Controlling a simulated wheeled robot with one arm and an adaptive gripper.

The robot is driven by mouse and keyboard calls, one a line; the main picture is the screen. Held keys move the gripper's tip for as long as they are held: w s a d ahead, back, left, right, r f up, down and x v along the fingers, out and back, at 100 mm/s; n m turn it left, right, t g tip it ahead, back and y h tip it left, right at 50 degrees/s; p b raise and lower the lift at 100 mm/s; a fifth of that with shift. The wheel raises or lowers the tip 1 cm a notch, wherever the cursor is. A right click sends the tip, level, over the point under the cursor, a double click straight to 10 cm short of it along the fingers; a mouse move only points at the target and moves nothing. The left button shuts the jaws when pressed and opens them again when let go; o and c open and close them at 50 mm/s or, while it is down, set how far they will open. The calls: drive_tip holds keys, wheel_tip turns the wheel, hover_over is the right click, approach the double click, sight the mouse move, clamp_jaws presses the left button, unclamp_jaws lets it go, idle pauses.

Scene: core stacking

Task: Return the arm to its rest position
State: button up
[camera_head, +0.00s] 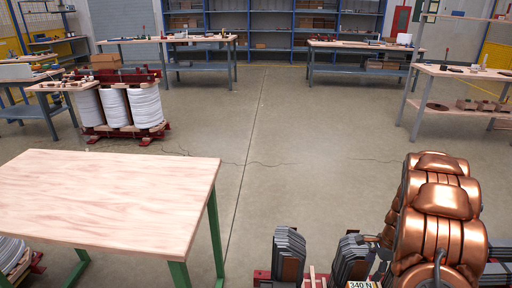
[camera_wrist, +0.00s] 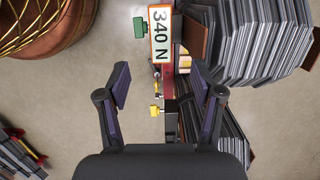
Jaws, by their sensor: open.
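My gripper (camera_wrist: 160,100) shows in the wrist view with its two dark fingers spread wide apart. It is open, and nothing sits between the fingers. Below it are a red base (camera_wrist: 170,122) and a white "340 N" sign (camera_wrist: 161,35) with an orange edge. Stacks of grey core plates stand to the right, one at the upper right (camera_wrist: 245,35) and one lower (camera_wrist: 226,130). In the head view the "340 N" sign (camera_head: 362,284) is at the bottom edge, beside the copper coils (camera_head: 440,215). My arm and gripper do not show in the head view.
An empty wooden table (camera_head: 100,195) with green legs stands at the left. Grey plate stacks (camera_head: 289,255) rise at the bottom right. A transformer with white coils (camera_head: 130,105) stands farther back. Workbenches (camera_head: 175,40) and blue shelves (camera_head: 270,20) line the back. The middle floor is clear.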

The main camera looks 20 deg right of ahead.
drive_tip(key=s+a+r+n+g, duration=0.1)
drive_tip(key=s+a+r+n, duration=0.1)
drive_tip(key=a+r+n, duration=0.55)
drive_tip(key=s+a+r+n+g, duration=0.1)
drive_tip(key=s+a+r+n, duration=0.15)
drive_tip(key=a+r, duration=0.85)
drive_tip(key=s+a+r+n+g+h, duration=0.1)
drive_tip(key=s+a+r+n, duration=0.1)
drive_tip(key=s+a+n, duration=0.5)
drive_tip(key=s+a+r+n+h, duration=0.1)
drive_tip(key=s+a+r+n, duration=0.1)
drive_tip(key=s+a+n, duration=0.5)
drive_tip(key=s+r+m+p, duration=0.1)
drive_tip(key=s+r+p, duration=0.1)
drive_tip(key=r+p, duration=0.9)
drive_tip(key=s+a+r+m+p, duration=0.1)
drive_tip(key=s+r+p, duration=0.1)
drive_tip(key=r+p, duration=0.9)
wheel_tip(320, 180, up, 2)
drive_tip(key=shift+s+a+r+t+p, duration=0.1)
drive_tip(key=shift+s+a+t+p, duration=0.1)
drive_tip(key=shift+s+t+p, duration=0.15)
